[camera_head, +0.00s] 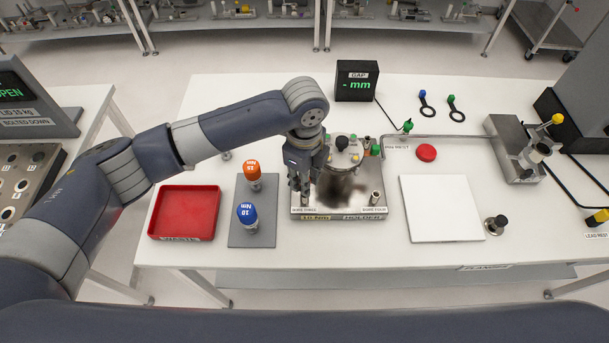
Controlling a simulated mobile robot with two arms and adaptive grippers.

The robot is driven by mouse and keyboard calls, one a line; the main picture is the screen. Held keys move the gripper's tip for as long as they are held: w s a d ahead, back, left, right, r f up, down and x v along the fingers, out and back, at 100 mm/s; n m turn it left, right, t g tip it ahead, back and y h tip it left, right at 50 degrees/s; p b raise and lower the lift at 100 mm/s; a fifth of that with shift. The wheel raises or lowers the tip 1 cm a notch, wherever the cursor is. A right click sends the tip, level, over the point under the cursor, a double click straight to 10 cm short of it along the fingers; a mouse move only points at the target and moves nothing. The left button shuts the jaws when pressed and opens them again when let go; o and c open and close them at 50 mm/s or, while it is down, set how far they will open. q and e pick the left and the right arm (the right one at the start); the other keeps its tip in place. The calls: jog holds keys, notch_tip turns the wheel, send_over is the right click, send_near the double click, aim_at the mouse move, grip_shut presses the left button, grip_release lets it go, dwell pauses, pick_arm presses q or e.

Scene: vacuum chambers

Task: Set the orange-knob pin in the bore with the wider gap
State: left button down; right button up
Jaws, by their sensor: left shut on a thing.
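My left gripper (300,184) points down at the left front of the metal chamber holder (340,212). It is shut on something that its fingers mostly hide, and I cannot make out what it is. A short metal bore post (375,198) stands at the holder's right front corner. The left front bore area is covered by the gripper. A shiny cylindrical chamber (343,187) with a dark top knob sits on the holder. The gap display (357,81) reads "- mm". My right gripper is not in view.
An orange-topped tool (253,172) and a blue-topped tool (247,215) stand on a grey mat (262,194). A red tray (185,212) is at left. A white plate (440,207), a red disc (426,152) and a black-topped knob (496,224) are at right.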

pick_arm(q)
jog(key=shift+f+p, duration=0.15)
jog(key=shift+p, duration=0.15)
dwell(0.4)
jog(key=shift+f, duration=0.55)
dwell(0.3)
jog(key=shift+f, duration=0.15)
dwell(0.3)
jog(key=shift+f+b, duration=0.3)
jog(key=shift+f, duration=0.4)
jog(key=shift+f, duration=0.1)
dwell(0.6)
jog(key=c, duration=1.3)
grip_release()
